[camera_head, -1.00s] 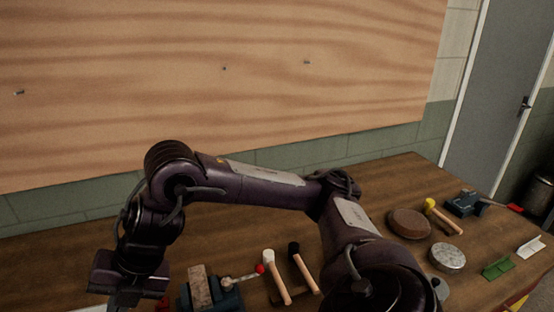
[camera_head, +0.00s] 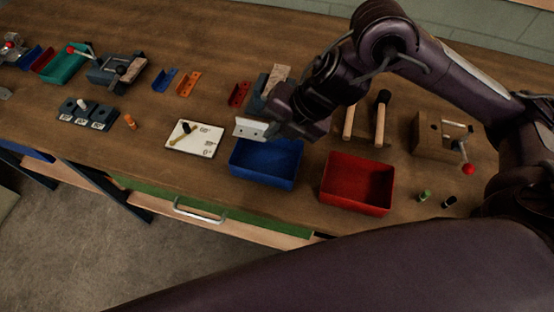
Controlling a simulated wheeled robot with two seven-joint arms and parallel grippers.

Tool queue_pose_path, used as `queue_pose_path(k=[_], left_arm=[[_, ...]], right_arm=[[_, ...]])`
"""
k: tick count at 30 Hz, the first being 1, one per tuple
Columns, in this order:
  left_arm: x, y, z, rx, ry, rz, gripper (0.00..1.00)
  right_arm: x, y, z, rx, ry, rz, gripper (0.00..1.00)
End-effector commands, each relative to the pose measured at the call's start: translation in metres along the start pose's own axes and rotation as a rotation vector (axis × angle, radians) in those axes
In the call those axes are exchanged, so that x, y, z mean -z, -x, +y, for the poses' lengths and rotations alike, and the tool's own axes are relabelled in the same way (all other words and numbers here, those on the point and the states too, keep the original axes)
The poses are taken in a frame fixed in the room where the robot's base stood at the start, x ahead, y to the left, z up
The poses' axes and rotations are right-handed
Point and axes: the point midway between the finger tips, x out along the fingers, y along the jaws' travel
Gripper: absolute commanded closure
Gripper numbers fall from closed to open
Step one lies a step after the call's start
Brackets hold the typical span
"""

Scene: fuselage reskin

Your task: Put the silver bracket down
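The silver bracket (camera_head: 250,128) is a small pale angled piece with holes, near the middle of the head view. My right gripper (camera_head: 273,130) comes in from the right and appears shut on the bracket's right end. The bracket is just above the back left edge of the blue bin (camera_head: 265,182); I cannot tell its exact height. The fingertips are partly hidden by the gripper body and the bracket. My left gripper is not in view.
A red bin (camera_head: 357,184) stands right of the blue one. A white card (camera_head: 195,138) lies to the left. Red (camera_head: 239,94) and orange (camera_head: 188,83) brackets lie on the wooden table (camera_head: 190,40).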

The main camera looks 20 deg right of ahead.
Motion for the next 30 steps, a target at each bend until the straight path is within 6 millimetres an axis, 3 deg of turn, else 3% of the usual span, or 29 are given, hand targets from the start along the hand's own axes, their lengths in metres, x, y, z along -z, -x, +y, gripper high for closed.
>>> queue_pose_path(k=[1,6,13,18,30], left_arm=[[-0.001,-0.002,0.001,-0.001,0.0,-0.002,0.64],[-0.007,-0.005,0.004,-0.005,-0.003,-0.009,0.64],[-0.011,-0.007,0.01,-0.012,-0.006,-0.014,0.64],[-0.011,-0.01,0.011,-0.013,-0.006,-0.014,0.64],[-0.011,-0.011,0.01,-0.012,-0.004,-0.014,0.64]], right_arm=[[0.001,-0.014,-0.01,0.007,-0.006,0.005,1.0],[0.0,-0.045,-0.027,0.004,-0.004,0.002,1.0],[0.0,-0.062,-0.036,0.001,-0.001,0.0,1.0],[0.0,-0.085,-0.051,0.003,-0.004,0.001,1.0],[-0.001,-0.094,-0.055,0.0,0.0,-0.001,1.0]])
